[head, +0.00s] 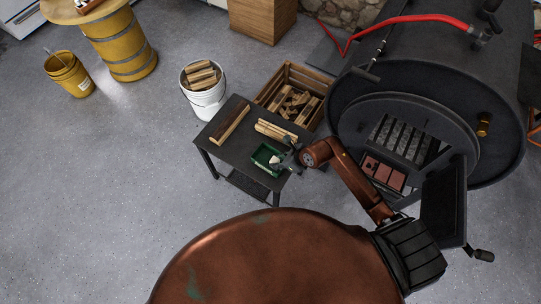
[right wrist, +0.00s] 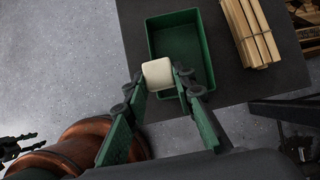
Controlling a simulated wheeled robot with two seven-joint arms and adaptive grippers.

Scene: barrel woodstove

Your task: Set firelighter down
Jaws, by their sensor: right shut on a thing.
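The firelighter (right wrist: 157,73) is a small cream-white block. My right gripper (right wrist: 158,80) is shut on it, with a finger on each side. In the right wrist view the block overlaps the side wall of a green tray (right wrist: 180,45); its height above the tray is hard to tell. In the head view the firelighter (head: 274,160) shows against the green tray (head: 259,164), which looks otherwise empty. The tray sits near the edge of a dark table (head: 222,153). Dark prongs at the lower left of the right wrist view look like my left gripper (right wrist: 18,145); its jaw state is unclear.
A wooden crate (head: 311,83) and white bucket (head: 206,106) stand behind the table. The barrel stove (head: 405,85) stands at right, its door (head: 446,205) open.

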